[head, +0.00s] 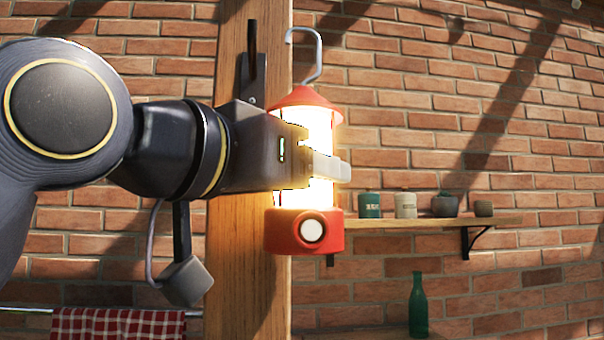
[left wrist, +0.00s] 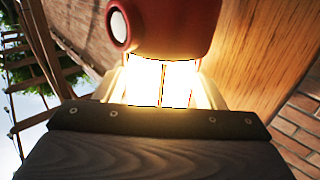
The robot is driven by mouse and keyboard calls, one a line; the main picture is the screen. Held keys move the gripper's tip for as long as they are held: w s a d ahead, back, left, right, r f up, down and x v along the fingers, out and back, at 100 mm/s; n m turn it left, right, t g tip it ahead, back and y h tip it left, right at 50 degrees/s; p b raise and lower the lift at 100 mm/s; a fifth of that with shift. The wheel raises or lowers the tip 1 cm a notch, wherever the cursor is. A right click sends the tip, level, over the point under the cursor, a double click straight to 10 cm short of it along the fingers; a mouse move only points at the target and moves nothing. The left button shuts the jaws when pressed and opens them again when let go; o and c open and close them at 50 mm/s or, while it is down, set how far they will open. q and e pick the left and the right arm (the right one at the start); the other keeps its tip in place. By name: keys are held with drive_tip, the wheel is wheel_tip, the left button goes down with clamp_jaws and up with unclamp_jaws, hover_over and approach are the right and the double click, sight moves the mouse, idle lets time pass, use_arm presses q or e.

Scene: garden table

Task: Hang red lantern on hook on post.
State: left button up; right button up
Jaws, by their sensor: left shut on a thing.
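The red lantern (head: 305,238) is lit and upright, with a grey wire hook handle (head: 319,52) rising from its top. My left gripper (head: 325,168) is shut on its glowing middle. The left wrist view shows the lantern's red base (left wrist: 175,28) and bright body between the fingers (left wrist: 162,85). The wooden post (head: 245,270) stands behind my left gripper. A dark hook (head: 252,60) is mounted on the post, to the left of the lantern's handle. The handle appears apart from the hook in the head view. My right gripper is not in view.
A brick wall (head: 430,130) lies behind. A wooden shelf (head: 400,222) at right holds several small pots and jars. A green bottle (head: 418,305) stands below it. A red checked cloth (head: 118,325) hangs from a rail at lower left.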

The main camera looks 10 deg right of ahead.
use_arm(q)
drive_tip(key=shift+a+f+b, duration=0.35)
drive_tip(key=shift+a, duration=0.55)
drive_tip(key=shift+a+f+b, duration=0.3)
drive_tip(key=shift+a+f, duration=0.05)
drive_tip(key=shift+a, duration=0.6)
drive_tip(key=shift+a+f+b, duration=0.35)
drive_tip(key=shift+a, duration=0.55)
drive_tip(key=o, duration=1.3)
drive_tip(key=shift+f, duration=0.1)
drive_tip(key=shift+o, duration=0.2)
